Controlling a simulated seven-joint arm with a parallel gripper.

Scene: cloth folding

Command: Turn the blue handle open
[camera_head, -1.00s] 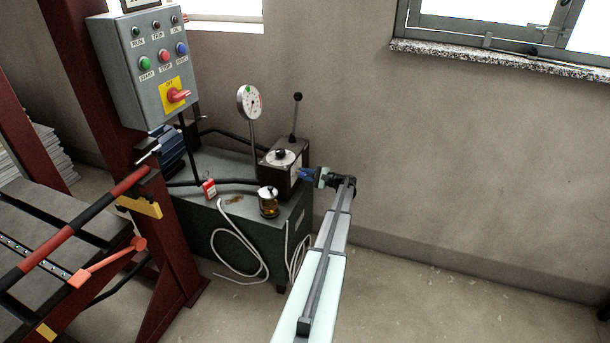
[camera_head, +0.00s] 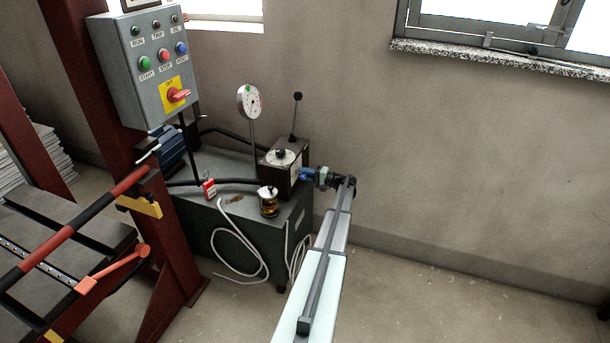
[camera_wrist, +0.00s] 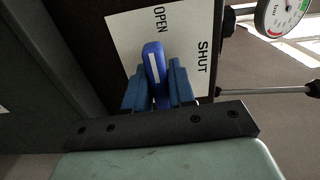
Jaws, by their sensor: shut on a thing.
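The blue handle (camera_wrist: 154,66) sits on a white plate (camera_wrist: 122,34) marked OPEN and SHUT. In the head view my gripper (camera_head: 306,174) reaches the right side of the dark valve block (camera_head: 278,168). There the handle is hidden by my gripper or too small to make out.
An amber jar (camera_head: 268,203) and a red tag (camera_head: 209,188) are on the cabinet (camera_head: 195,215). A grey control box (camera_head: 142,68) stands to the left.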

